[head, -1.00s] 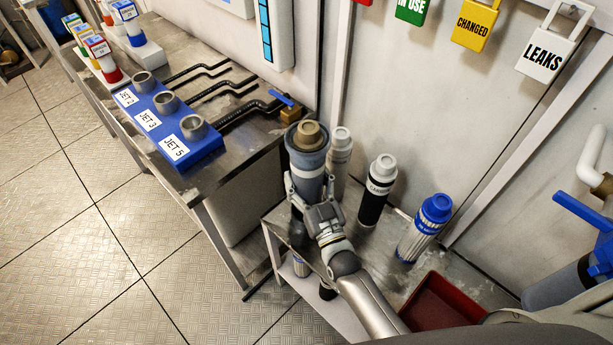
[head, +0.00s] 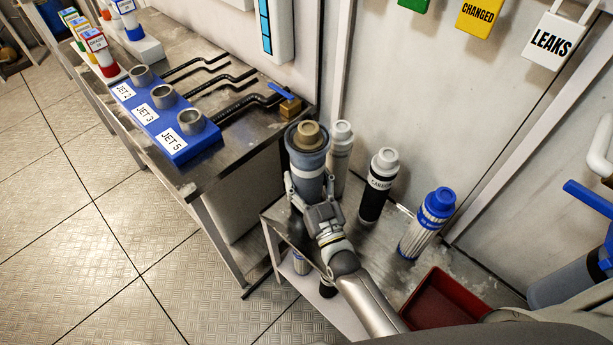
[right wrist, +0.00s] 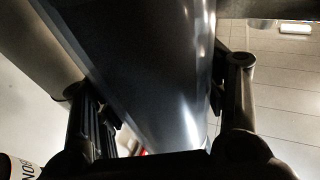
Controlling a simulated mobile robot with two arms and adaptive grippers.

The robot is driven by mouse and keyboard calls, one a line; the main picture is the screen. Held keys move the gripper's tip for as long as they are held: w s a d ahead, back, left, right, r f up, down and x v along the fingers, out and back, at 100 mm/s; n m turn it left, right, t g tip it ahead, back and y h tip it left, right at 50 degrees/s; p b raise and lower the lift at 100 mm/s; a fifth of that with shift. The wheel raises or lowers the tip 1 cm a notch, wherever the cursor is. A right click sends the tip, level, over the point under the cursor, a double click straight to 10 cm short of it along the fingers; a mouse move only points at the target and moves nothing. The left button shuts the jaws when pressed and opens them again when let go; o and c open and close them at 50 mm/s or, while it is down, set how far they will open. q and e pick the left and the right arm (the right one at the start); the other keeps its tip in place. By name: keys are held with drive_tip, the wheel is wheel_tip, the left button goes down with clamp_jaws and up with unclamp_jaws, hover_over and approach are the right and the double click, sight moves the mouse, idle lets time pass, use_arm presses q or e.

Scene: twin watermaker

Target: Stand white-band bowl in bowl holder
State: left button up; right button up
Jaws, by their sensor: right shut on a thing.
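A grey-blue cylindrical bowl (head: 308,163) stands roughly upright at the left end of the small metal bench in the head view. A tan-capped cartridge (head: 307,135) pokes out of its open top. My right gripper (head: 310,188) is shut around the bowl from the near side. In the right wrist view the bowl's dark glossy wall (right wrist: 150,75) passes between the two fingers. The bowl's foot is hidden behind my gripper, and I cannot tell a bowl holder there. My left gripper is not in view.
Close by stand a pale grey-capped cartridge (head: 340,150), a black carbon cartridge (head: 378,187) and a blue-capped cartridge (head: 427,224). A red tray (head: 445,300) lies at the front right. The bench with the blue jet block (head: 165,115) is at left. The wall is close behind.

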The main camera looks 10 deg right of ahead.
sight(307, 189)
drive_tip(key=shift+f+b, duration=1.6)
drive_tip(key=shift+f, duration=0.4)
drive_tip(key=shift+f+b, duration=0.15)
drive_tip(key=shift+b, duration=0.15)
drive_tip(key=o, duration=1.4)
drive_tip(key=shift+o, duration=0.4)
